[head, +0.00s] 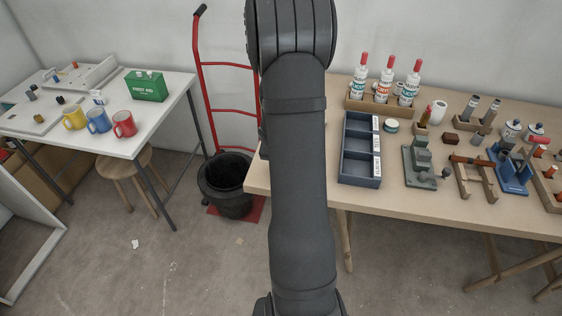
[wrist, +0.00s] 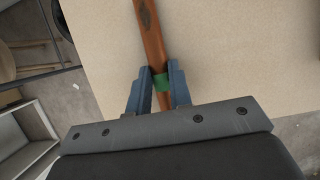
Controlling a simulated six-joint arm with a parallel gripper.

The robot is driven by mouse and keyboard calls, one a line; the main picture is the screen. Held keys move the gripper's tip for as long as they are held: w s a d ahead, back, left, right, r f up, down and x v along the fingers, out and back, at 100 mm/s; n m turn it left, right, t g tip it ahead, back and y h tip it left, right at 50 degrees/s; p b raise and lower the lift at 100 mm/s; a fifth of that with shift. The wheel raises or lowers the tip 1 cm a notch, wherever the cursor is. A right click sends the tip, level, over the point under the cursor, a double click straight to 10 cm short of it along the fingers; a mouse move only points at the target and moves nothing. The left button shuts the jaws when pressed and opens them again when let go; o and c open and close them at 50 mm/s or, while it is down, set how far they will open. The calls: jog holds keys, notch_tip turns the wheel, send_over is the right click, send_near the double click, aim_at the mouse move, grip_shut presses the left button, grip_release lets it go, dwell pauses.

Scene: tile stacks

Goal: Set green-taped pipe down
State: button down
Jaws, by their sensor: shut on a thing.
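The green-taped pipe (wrist: 150,40) is a copper-brown rod with a green band and a dark mark further up. My gripper (wrist: 161,72) is shut on it at the green band, one blue-grey finger on each side. The pipe points away from my gripper over the bare pale tabletop (wrist: 230,45). I cannot tell whether it touches the table. In the head view my dark arm fills the middle and hides both the gripper and this pipe.
In the head view the wooden workbench (head: 400,203) holds a blue-grey divided tray (head: 346,181), a bottle rack (head: 372,106), a green-grey block fixture (head: 411,176) and a wooden cradle (head: 463,185) bearing another brown pipe (head: 470,162). A white table (head: 153,113) stands left.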

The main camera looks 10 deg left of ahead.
jog(key=c, duration=1.3)
grip_release()
jog(key=shift+f, duration=0.1)
jog(key=v, duration=1.2)
jog(key=x, duration=1.2)
